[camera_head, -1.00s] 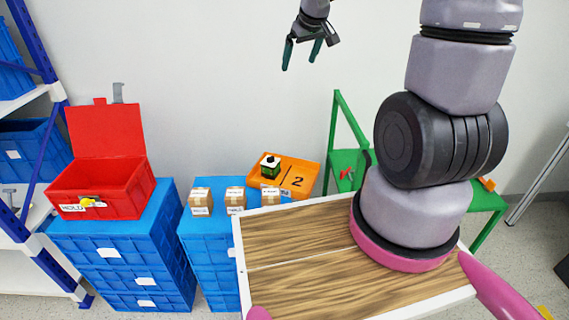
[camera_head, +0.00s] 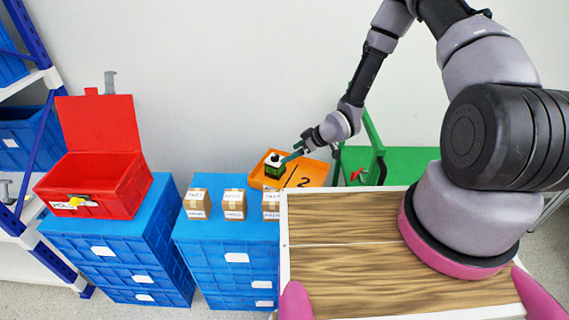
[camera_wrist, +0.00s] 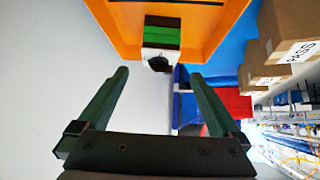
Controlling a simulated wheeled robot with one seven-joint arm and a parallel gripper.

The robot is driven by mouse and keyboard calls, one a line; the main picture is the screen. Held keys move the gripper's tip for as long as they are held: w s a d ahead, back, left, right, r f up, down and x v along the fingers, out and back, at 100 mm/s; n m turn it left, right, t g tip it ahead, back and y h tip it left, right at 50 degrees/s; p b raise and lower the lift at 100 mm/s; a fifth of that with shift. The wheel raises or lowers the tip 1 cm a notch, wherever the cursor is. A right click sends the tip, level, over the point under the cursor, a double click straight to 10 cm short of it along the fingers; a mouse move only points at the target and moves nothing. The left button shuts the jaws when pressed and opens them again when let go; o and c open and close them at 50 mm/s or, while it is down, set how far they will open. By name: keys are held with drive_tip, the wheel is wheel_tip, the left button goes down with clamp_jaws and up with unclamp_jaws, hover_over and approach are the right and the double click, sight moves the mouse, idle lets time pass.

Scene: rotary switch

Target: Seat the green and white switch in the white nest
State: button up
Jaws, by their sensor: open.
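The green and white switch (camera_head: 273,167) sits in the left part of an orange tray (camera_head: 313,174) marked "2". In the wrist view the switch (camera_wrist: 161,38) shows a green and black body and a white end with a dark round knob. My gripper (camera_head: 292,155) is at the switch's right side in the head view. In the wrist view my gripper (camera_wrist: 159,73) has its two dark green fingers wide apart, with the switch ahead of the gap and nothing held between them. I cannot make out a white nest in either view.
Several small cardboard boxes (camera_head: 234,204) stand on blue crates (camera_head: 228,255) left of the tray. An open red box (camera_head: 92,184) stands further left. A green table (camera_head: 410,162) with a red item (camera_head: 357,174) lies right. My wood-topped base fills the front.

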sight(279, 160)
drive_tip(key=x, duration=1.1)
drive_tip(key=shift+f, duration=0.15)
drive_tip(key=c, duration=1.4)
